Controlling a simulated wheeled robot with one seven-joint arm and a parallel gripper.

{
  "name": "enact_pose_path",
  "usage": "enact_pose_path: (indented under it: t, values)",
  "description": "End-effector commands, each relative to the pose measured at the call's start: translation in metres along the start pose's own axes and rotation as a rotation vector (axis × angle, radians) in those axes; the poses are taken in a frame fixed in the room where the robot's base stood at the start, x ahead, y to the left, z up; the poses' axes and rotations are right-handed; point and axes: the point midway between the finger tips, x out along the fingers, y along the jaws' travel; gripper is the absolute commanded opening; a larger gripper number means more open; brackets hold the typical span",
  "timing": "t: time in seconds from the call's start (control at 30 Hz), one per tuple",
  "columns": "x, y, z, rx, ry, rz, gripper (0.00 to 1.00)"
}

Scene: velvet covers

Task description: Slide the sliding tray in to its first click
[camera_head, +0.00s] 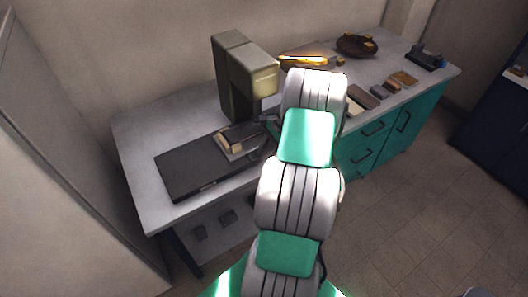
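A grey-olive press-like machine (235,75) stands on the table, with an upright column and an overhanging head. A flat dark base (190,172) lies in front of it and extends left. On the base's right part, below the head, is a small lighter plate, which looks like the sliding tray (226,150), with a tan block on it. My arm covers the area just right of the plate. My gripper (268,125) shows only as a small dark part beside the arm, near the plate's right side. Its fingers are not clear, and I cannot tell whether it touches the tray.
The grey table (140,137) has free room at its left end. Behind and right of my arm are a lit yellow item (303,59), a brown bowl (357,44), several small blocks and a dark device (426,58). Teal drawers (366,150) sit under the right side.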

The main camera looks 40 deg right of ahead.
Motion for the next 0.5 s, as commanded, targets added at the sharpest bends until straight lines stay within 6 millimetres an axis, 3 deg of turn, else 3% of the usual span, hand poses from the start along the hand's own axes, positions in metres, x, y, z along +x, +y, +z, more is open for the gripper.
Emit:
enact_pose_path:
  t: [0.2, 0.5]
  values:
    - [-0.0004, 0.0004, -0.0005, 0.001, 0.000, 0.000, 0.34]
    - [-0.0046, 0.0000, -0.0012, 0.002, 0.002, -0.002, 0.34]
